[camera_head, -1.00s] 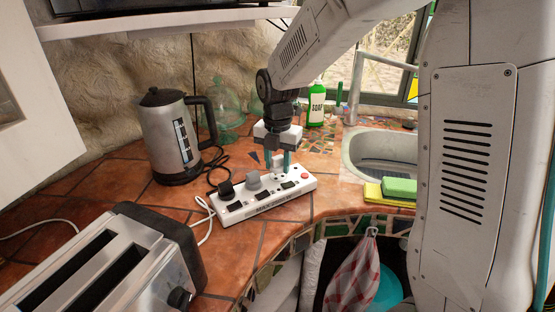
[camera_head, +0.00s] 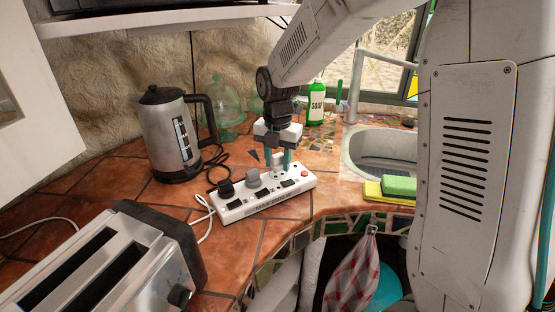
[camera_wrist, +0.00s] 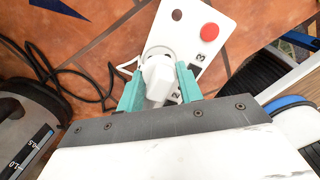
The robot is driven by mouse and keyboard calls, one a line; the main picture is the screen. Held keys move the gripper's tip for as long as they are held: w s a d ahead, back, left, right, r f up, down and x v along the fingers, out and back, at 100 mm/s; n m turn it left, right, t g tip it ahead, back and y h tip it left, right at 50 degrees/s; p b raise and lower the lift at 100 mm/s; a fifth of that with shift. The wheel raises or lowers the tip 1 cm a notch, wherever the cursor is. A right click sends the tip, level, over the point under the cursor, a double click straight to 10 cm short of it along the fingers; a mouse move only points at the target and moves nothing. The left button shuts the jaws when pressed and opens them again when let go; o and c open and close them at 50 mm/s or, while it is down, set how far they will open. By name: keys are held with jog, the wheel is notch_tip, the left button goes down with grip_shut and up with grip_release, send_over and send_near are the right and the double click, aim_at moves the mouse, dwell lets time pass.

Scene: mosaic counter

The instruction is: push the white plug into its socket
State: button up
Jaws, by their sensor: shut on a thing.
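The white plug (camera_wrist: 158,78) is between the teal fingers of my gripper (camera_wrist: 160,88) in the wrist view, and the gripper is shut on it. The white power strip (camera_head: 240,207) lies on the tiled counter. In the head view my gripper (camera_head: 278,161) points down over the right part of the strip. The plug is over or at a round socket (camera_wrist: 160,51), whose rim partly shows in the wrist view. The plug hides most of that socket, and I cannot tell how deep its pins are.
A black plug (camera_head: 225,188) and a grey plug (camera_head: 253,178) sit in the strip left of my gripper. A red button (camera_head: 304,173) is at its right end. A kettle (camera_head: 167,135) stands behind left, a toaster (camera_head: 110,265) front left. Sponges (camera_head: 398,187) lie by the sink.

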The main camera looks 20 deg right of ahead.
aim_at(278, 155)
jog(key=shift+f, duration=1.05)
dwell(0.9)
jog(key=o, duration=1)
jog(key=shift+r, duration=0.1)
notch_tip(278, 155, up, 8)
jog(key=shift+f, duration=0.15)
jog(key=shift+m, duration=0.7)
jog(key=s+m, duration=0.1)
jog(key=m, duration=0.1)
jog(key=s+f+m, duration=0.1)
jog(key=m, duration=0.1)
jog(key=shift+s+f+m+g, duration=0.1)
jog(key=shift+s+m+g, duration=0.1)
jog(key=shift+m+g, duration=0.15)
jog(key=s+d+r+m, duration=0.1)
jog(key=s+r+m, duration=0.1)
jog(key=s+m, duration=0.5)
jog(key=s+d+r+m+t, duration=0.1)
jog(key=s+r+m, duration=0.1)
jog(key=s+m, duration=0.5)
jog(key=s+d+r+m+t, duration=0.1)
jog(key=s+r+m, duration=0.1)
jog(key=s+m, duration=0.5)
jog(key=shift+s+r, duration=0.15)
jog(key=shift+s, duration=1.5)
jog(key=shift+s+r, duration=0.15)
jog(key=shift+s, duration=1.5)
